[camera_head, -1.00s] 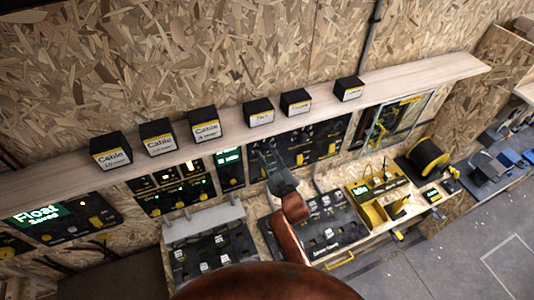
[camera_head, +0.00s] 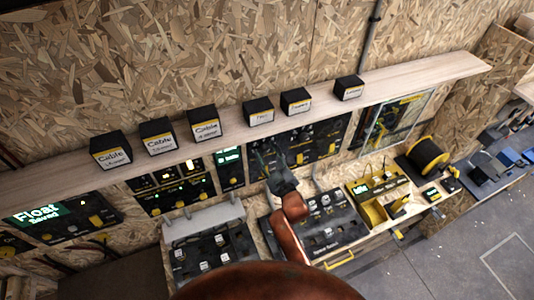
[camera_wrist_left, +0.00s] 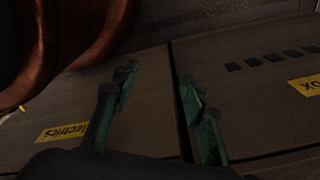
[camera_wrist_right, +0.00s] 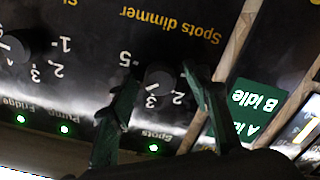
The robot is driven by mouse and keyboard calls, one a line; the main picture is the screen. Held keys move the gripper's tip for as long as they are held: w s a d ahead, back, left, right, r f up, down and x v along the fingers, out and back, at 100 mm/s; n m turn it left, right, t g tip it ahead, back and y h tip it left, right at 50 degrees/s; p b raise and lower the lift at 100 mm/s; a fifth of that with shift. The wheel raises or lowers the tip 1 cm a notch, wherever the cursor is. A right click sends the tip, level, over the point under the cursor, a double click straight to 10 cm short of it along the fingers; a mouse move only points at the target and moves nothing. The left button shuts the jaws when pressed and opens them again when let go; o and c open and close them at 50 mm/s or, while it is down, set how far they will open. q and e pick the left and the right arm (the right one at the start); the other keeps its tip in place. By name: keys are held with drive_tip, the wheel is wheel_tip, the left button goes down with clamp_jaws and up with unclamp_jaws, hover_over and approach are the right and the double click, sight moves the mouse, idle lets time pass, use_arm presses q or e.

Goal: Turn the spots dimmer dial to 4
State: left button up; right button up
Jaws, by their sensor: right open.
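The spots dimmer dial (camera_wrist_right: 161,78) is a dark round knob on a black panel, under the yellow "Spots dimmer" lettering, which appears upside down in the right wrist view. The figures 5, 3 and 2 show around it; its exact setting is hard to tell. My right gripper (camera_wrist_right: 163,88) is open, with its green fingers on either side of the dial. I cannot tell whether they touch it. In the head view my right gripper (camera_head: 268,157) is at the wall panels and hides the dial. My left gripper (camera_wrist_left: 155,98) is open and empty above brown box-like surfaces.
Another dial (camera_wrist_right: 15,45) with its own figures lies left of the spots dimmer, and green lights (camera_wrist_right: 153,147) glow near it. A green display (camera_wrist_right: 258,108) is at the right. In the head view a wooden shelf (camera_head: 300,117) with black label boxes runs above the panels.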

drive_tip(key=v, duration=1.2)
drive_tip(key=shift+d+f, duration=0.1)
